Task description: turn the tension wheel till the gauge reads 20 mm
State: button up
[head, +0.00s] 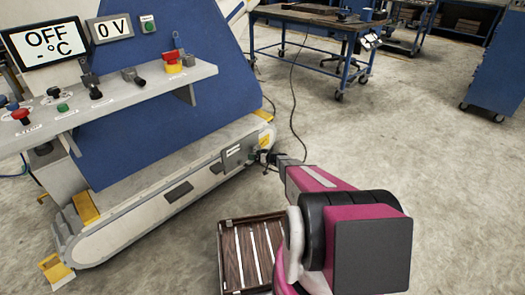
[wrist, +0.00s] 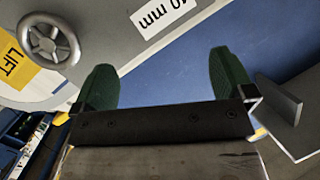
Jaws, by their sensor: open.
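A grey spoked handwheel (wrist: 49,39) shows at the upper left of the wrist view, on a pale machine face. A white gauge plate (wrist: 163,14) ends in "0 mm"; its first digit is cut by the top edge and unclear. My gripper (wrist: 164,65) is open and empty, its two green fingers spread wide. The wheel lies left of the left finger, apart from it, not between the fingers. In the head view my gripper (head: 265,157) is by the low right end of the machine (head: 170,125); the wheel cannot be made out there.
A yellow "LIFT" label (wrist: 14,62) is left of the wheel. A grey plate (wrist: 280,98) juts out right of my fingers.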

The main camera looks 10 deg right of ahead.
aim_at(255, 149)
jog(key=w+d+f+m+t+h, duration=0.1)
jog(key=w+d+f+t+h, duration=0.1)
jog(key=w+d+f+t, duration=0.5)
jog(key=w+a, duration=0.1)
jog(key=w, duration=0.2)
jog(key=w+a+f+g, duration=0.1)
jog(key=w, duration=0.2)
jog(key=w+a+f+g, duration=0.1)
jog(key=w, duration=0.2)
jog(key=shift+a+f, duration=0.1)
jog(key=shift+a, duration=0.15)
jog(key=c, duration=0.6)
